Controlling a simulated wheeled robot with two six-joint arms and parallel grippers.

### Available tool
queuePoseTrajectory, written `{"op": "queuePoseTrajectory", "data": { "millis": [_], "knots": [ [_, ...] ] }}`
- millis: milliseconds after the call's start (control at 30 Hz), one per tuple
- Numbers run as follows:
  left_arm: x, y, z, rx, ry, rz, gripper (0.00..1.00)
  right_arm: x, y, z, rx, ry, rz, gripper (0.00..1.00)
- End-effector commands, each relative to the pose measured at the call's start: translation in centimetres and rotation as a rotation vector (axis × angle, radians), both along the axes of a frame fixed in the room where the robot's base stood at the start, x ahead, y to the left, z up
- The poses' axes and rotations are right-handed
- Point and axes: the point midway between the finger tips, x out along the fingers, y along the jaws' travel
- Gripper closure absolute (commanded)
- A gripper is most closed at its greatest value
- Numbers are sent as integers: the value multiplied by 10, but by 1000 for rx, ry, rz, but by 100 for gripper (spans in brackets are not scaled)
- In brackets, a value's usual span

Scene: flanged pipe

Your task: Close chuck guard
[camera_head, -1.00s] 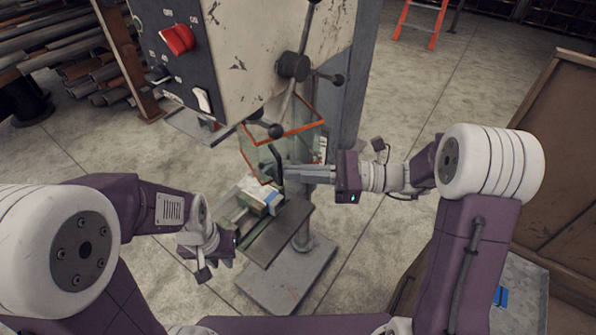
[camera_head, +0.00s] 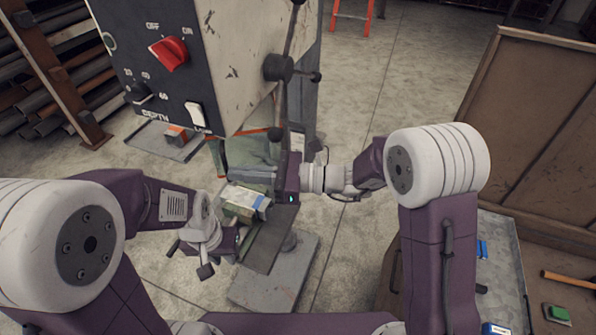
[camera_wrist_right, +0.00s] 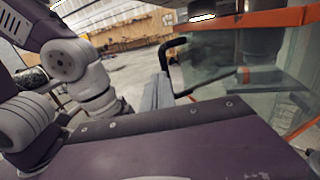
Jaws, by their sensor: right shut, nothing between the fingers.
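The chuck guard (camera_head: 240,152) is a clear panel with orange edging below the drill press head. In the right wrist view the guard (camera_wrist_right: 215,62) stands at the right, with its black bent handle (camera_wrist_right: 170,58) on the near side. My right gripper (camera_head: 242,178) is shut and empty, its fingers pointing left in front of the guard's lower part.
The drill press head (camera_head: 185,65) with a red switch hangs above. A vise with a pale block (camera_head: 244,200) sits on the press table just below my right gripper. A wooden crate (camera_head: 540,120) and a grey tray (camera_head: 500,262) stand at the right. Open floor lies behind.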

Motion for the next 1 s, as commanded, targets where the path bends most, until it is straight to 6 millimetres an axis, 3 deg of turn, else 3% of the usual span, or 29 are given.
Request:
{"op": "queuePoseTrajectory", "data": {
  "millis": [200, 400, 1000],
  "knots": [
    [0, 0, -4, 0, 0, 0, 78, 9, 29, -1, 0, -1, 2, 100],
    [0, 0, -6, 0, 0, 0, 78, 16, 45, 0, 1, -1, 1, 100],
    [0, 0, -6, 0, 0, 0, 78, 21, 51, 0, 1, 0, -2, 100]
  ]
}}
